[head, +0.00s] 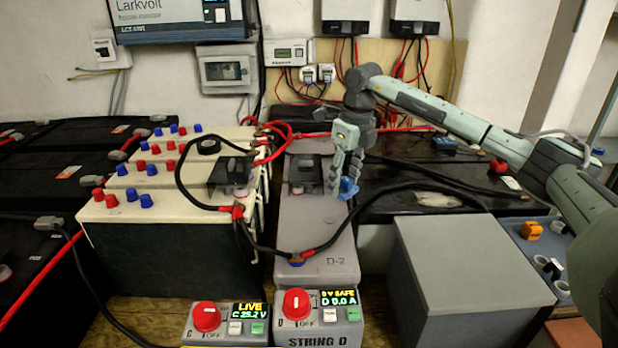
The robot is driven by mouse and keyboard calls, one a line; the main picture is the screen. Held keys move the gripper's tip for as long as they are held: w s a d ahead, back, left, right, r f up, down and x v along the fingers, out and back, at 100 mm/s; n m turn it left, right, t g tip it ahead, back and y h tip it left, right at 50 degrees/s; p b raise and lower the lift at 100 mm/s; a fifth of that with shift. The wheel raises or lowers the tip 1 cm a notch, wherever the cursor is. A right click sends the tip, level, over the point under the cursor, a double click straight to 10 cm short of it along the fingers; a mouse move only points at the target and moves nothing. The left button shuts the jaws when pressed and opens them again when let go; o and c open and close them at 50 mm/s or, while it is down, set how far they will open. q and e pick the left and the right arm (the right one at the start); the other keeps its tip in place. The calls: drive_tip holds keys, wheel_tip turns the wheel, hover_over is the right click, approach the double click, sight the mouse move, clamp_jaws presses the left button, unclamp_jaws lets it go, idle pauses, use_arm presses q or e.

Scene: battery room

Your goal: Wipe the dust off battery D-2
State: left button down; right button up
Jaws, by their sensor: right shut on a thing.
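Battery D-2 (315,222) is the long grey case in the middle, with "D-2" printed near its front end. A black cable with a red-sleeved lug is attached at its front terminal. My right gripper (345,186) points down over the right edge of the case, shut on a small blue thing (348,188). The fingers partly hide the blue thing, and I cannot tell whether it touches the battery. Dust cannot be made out clearly on the case. My left gripper is not in view.
String D's box (318,322) in front reads "0 V SAFE"; string C's box (226,322) reads "LIVE". Cream batteries (160,205) with red and blue caps stand left. A black cable (420,184) loops right. A grey box (470,255) and orange item (532,230) stand right.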

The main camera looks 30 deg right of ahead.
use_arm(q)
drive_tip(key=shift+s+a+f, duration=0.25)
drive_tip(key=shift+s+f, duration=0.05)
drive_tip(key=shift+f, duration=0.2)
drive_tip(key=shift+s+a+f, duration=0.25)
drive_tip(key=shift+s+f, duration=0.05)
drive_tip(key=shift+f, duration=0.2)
